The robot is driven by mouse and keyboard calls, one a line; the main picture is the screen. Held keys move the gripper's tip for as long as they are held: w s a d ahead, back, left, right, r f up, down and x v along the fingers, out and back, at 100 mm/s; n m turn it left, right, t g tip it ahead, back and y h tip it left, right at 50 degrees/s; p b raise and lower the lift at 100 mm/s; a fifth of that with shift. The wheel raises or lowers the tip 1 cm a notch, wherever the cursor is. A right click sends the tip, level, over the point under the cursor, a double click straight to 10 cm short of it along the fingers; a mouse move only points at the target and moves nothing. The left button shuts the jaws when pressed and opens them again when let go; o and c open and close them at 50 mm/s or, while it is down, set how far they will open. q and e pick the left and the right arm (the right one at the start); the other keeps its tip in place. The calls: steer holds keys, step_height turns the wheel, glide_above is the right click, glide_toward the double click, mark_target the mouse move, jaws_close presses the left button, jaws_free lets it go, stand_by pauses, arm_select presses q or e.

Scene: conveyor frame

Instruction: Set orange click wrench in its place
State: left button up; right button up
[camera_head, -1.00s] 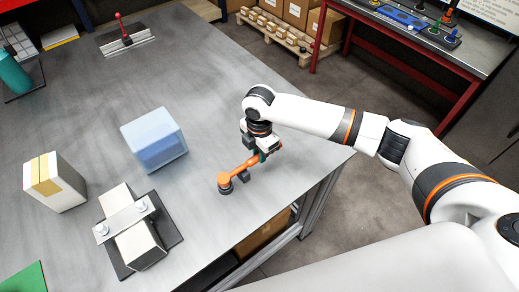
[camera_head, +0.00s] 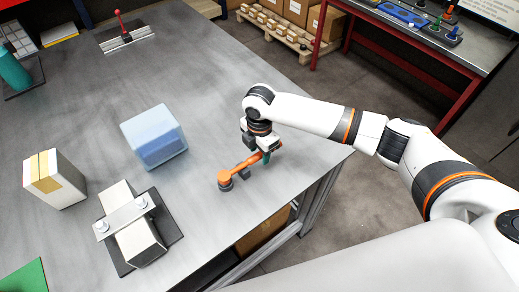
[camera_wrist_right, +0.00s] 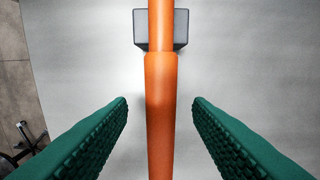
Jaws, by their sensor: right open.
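The orange click wrench (camera_head: 240,168) lies near the right edge of the grey table, its round dark-based head pointing left. A small dark grey block (camera_head: 242,174) is at its shaft; in the right wrist view the block (camera_wrist_right: 160,30) shows under or around the shaft, and I cannot tell whether the wrench rests in it. My right gripper (camera_head: 260,158) is at the wrench's right end. In the right wrist view, the green fingers (camera_wrist_right: 160,115) are open on either side of the orange shaft (camera_wrist_right: 160,100), with gaps on both sides. My left gripper is not in view.
A translucent blue box (camera_head: 155,137), a white and yellow carton (camera_head: 54,180) and a clamped white block on a dark plate (camera_head: 138,240) stand to the left on the table (camera_head: 200,75). A red-knobbed lever (camera_head: 123,28) is at the back. Table around the wrench is clear.

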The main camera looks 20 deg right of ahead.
steer(key=shift+r, duration=0.5)
step_height(320, 180, up, 11)
steer(key=b, duration=0.3)
